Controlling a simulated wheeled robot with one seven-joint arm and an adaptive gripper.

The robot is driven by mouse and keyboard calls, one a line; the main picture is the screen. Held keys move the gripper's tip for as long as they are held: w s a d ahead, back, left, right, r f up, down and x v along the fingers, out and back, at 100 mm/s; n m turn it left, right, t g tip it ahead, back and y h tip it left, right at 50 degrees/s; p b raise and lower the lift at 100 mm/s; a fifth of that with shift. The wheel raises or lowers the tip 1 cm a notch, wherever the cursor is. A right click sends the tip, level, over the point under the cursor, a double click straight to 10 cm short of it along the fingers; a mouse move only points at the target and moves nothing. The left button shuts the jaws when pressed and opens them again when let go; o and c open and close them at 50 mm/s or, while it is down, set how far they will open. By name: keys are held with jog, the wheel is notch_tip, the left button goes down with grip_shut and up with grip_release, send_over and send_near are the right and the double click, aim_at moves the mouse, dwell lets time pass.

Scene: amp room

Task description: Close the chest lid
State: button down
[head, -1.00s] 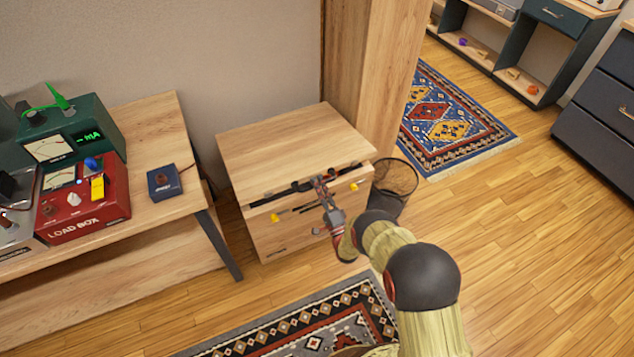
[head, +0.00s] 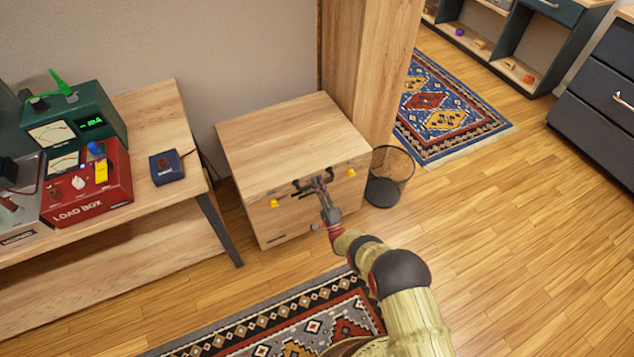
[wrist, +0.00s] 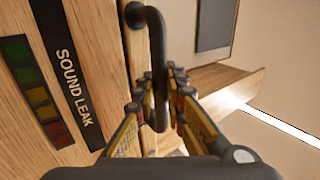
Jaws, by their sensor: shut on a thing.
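The chest (head: 290,214) is a light wooden box on the floor against the wall. Its lid (head: 290,140) lies flat on top, and no gap shows along the front edge in the head view. My gripper (head: 318,182) is at the chest's front, near the top edge. In the wrist view, the fingers of my gripper (wrist: 162,105) are on both sides of a black bar handle (wrist: 158,60) and shut on it. A "SOUND LEAK" label (wrist: 70,80) shows on the wood beside the handle. Two yellow pieces are on the chest front.
A bench (head: 150,105) with a red load box (head: 90,190) and a small blue box (head: 167,167) stands to the left. A wire basket (head: 388,180) stands close to the chest's right side. A patterned rug (head: 290,325) lies in front. Open floor is to the right.

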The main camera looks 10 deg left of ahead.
jog(key=shift+s+d+f, duration=0.1)
jog(key=shift+s+f, duration=0.05)
jog(key=shift+f, duration=0.35)
jog(key=shift+s+d+f, duration=0.1)
jog(key=shift+f, duration=0.5)
jog(key=c, duration=2.1)
grip_release()
jog(key=shift+f, duration=0.15)
jog(key=shift+c, duration=0.2)
jog(key=shift+o, duration=1.3)
jog(key=shift+w+a+r, duration=0.1)
jog(key=shift+r, duration=0.2)
jog(key=shift+w+r, duration=0.1)
jog(key=shift+r, duration=0.05)
jog(key=shift+t, duration=0.3)
jog(key=v, duration=1.2)
